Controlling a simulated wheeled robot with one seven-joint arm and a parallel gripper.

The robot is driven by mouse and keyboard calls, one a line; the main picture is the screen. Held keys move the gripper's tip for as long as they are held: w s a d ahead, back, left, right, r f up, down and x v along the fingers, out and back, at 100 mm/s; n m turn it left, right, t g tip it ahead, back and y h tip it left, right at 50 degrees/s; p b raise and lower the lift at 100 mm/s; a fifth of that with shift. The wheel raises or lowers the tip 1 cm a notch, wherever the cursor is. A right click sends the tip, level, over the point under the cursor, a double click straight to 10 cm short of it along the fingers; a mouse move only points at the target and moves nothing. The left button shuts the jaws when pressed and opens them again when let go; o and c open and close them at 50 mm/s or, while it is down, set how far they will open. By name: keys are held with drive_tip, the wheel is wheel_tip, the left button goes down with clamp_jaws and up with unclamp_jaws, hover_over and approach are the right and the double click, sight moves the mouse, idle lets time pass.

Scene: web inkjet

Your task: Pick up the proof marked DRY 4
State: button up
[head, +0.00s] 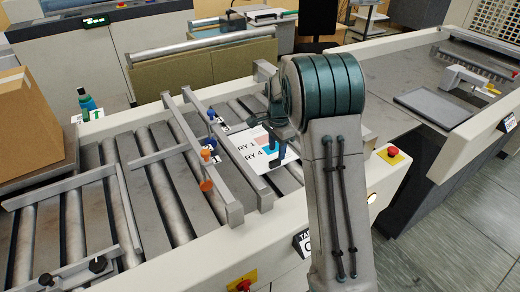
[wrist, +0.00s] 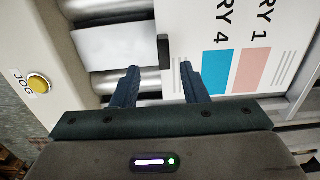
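A white printed proof area (head: 288,155) lies on the rollers under my gripper in the head view. It bears "RY 1" and "RY 4", their first letters hidden. In the wrist view, the blue bar by the RY 4 text (wrist: 224,35) is nearer my gripper, and a pink bar marks the RY 1 part (wrist: 255,50). I cannot tell whether these are one sheet or two. A small black tab (wrist: 163,52) sits at the sheet's left edge. My gripper (wrist: 160,75) is open, its fingertips just short of the tab, with nothing between them.
A blank whitish plate (wrist: 115,46) lies on the rollers left of the tab. Metal crossbars (head: 200,150) with orange and blue knobs stand left of the proof. A red button (head: 391,152) is at the right edge, and a cardboard box (head: 28,125) is at far left.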

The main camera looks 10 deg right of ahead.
sight(275, 161)
drive_tip(key=shift+w+a+f+p, duration=0.15)
drive_tip(key=shift+f+p, duration=0.2)
drive_tip(key=shift+f, duration=1.15)
drive_tip(key=shift+w+f+p, duration=0.1)
drive_tip(key=shift+f+p, duration=0.2)
drive_tip(key=shift+f, duration=1.15)
clamp_jaws()
